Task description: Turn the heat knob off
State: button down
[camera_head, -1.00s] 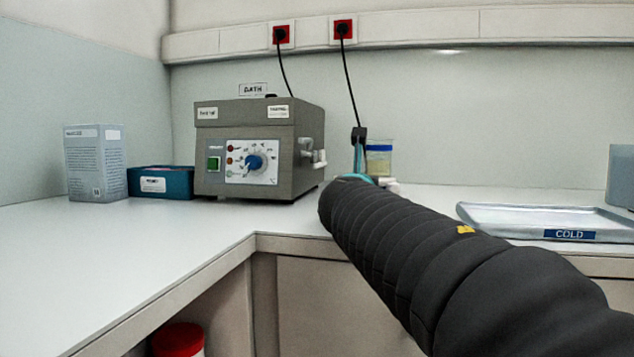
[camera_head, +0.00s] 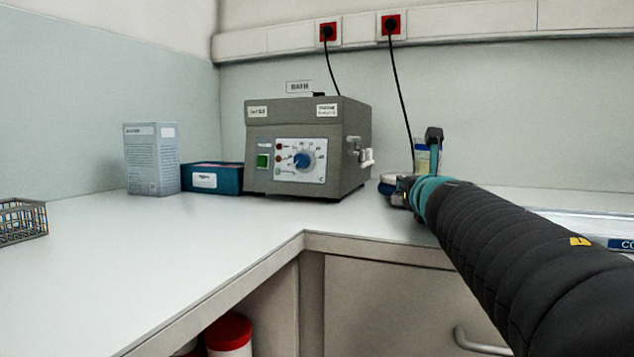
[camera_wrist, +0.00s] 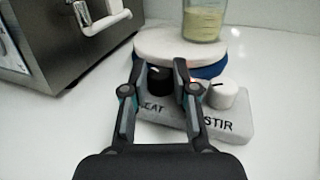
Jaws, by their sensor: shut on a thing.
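The stirrer hotplate (camera_wrist: 237,118) has a grey front panel lettered "EAT", its first letter hidden, and "STIR". The black heat knob (camera_wrist: 159,78) stands between my fingertips in the wrist view. My gripper (camera_wrist: 162,84) is shut on this knob, one finger on each side. A beaker of yellowish liquid (camera_wrist: 204,20) stands on the round white top plate (camera_wrist: 160,45). In the head view my gripper (camera_head: 404,192) is at the hotplate, right of the grey bath, and mostly hides it.
The grey bath (camera_head: 308,112) with its own blue knob stands left of the hotplate. A teal box (camera_head: 212,180), a carton (camera_head: 151,160) and a wire rack (camera_head: 22,222) are further left. A tray marked COLD (camera_head: 590,226) is at right. The left counter is largely clear.

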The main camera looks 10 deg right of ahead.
jog(key=shift+d+r+n+t+y, duration=0.15)
jog(key=shift+n+y, duration=0.7)
jog(key=shift+y, duration=0.45)
jog(key=shift+d+r+n+t+y, duration=0.15)
jog(key=shift+n+y, duration=0.7)
jog(key=shift+y, duration=0.45)
jog(key=c, duration=0.9)
grip_release()
jog(key=shift+a+f, duration=0.1)
jog(key=shift+f, duration=0.1)
jog(key=shift+s+f, duration=0.1)
jog(key=s, duration=0.6)
jog(key=shift+s, duration=0.1)
jog(key=shift+s+r, duration=0.2)
jog(key=shift+s, duration=0.65)
